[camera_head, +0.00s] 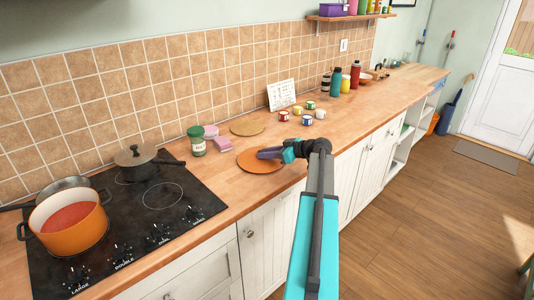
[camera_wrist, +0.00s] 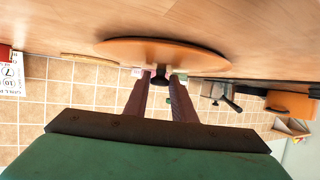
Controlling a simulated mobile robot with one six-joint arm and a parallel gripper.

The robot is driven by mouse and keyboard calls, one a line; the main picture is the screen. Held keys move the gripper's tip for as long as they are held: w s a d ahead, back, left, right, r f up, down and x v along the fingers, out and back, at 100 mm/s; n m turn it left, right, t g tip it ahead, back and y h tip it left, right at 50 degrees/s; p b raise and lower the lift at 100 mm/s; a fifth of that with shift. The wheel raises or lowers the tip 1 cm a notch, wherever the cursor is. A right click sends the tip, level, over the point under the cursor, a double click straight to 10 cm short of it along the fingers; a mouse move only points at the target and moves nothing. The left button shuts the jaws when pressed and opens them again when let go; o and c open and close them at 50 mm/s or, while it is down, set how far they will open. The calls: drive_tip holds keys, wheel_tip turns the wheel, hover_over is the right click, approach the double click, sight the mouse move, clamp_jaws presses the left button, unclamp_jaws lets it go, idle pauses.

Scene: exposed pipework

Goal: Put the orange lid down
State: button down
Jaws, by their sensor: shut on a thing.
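The orange lid (camera_head: 258,165) is a flat round disc with a dark knob, level over the wooden counter (camera_head: 225,180) to the right of the hob. In the wrist view the lid (camera_wrist: 165,50) shows edge-on and upside down, close to the counter surface; I cannot tell whether it touches. My gripper (camera_head: 268,153) is above the lid, with its fingers (camera_wrist: 160,78) closed around the knob. The orange pot (camera_head: 70,228), open with red contents, stands on the black hob (camera_head: 160,205) at the left.
A jar with a green lid (camera_head: 196,140) and pink sponges (camera_head: 211,132) stand left of the lid. A round cork mat (camera_head: 247,127) and several small cups (camera_head: 308,121) lie behind it. A dark lidded pan (camera_head: 137,163) stands on the hob. Counter in front of the jar is bare.

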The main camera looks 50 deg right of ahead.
drive_tip(key=shift+f, duration=0.1)
drive_tip(key=c, duration=1.5)
unclamp_jaws()
drive_tip(key=shift+s+d, duration=0.1)
drive_tip(key=shift+s, duration=0.25)
drive_tip(key=b+v, duration=0.3)
drive_tip(key=v, duration=0.8)
drive_tip(key=shift+s+r, duration=0.15)
drive_tip(key=shift+r, duration=0.1)
drive_tip(key=shift+s, duration=0.1)
